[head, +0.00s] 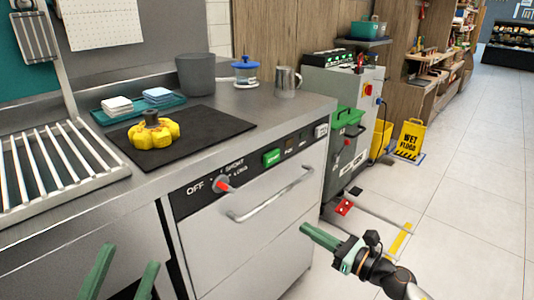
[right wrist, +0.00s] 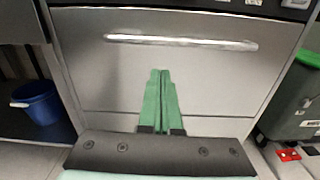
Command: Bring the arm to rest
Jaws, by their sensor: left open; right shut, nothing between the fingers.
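My right gripper (head: 322,238) is in front of the dishwasher, at the lower right of the head view. In the right wrist view its green fingers (right wrist: 160,98) are together with nothing between them, below the dishwasher's door handle (right wrist: 180,42) and apart from it. My left gripper (head: 122,275) is at the bottom left of the head view, its two green fingers spread and empty, in front of the counter.
The dishwasher (head: 265,225) is closed under the counter. On the counter are a yellow object (head: 153,134) on a black mat (head: 215,130), a teal tray (head: 107,121) with cloths and a metal cup (head: 286,82). A yellow wet-floor sign (head: 410,138) stands right. Floor (head: 470,210) there is clear.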

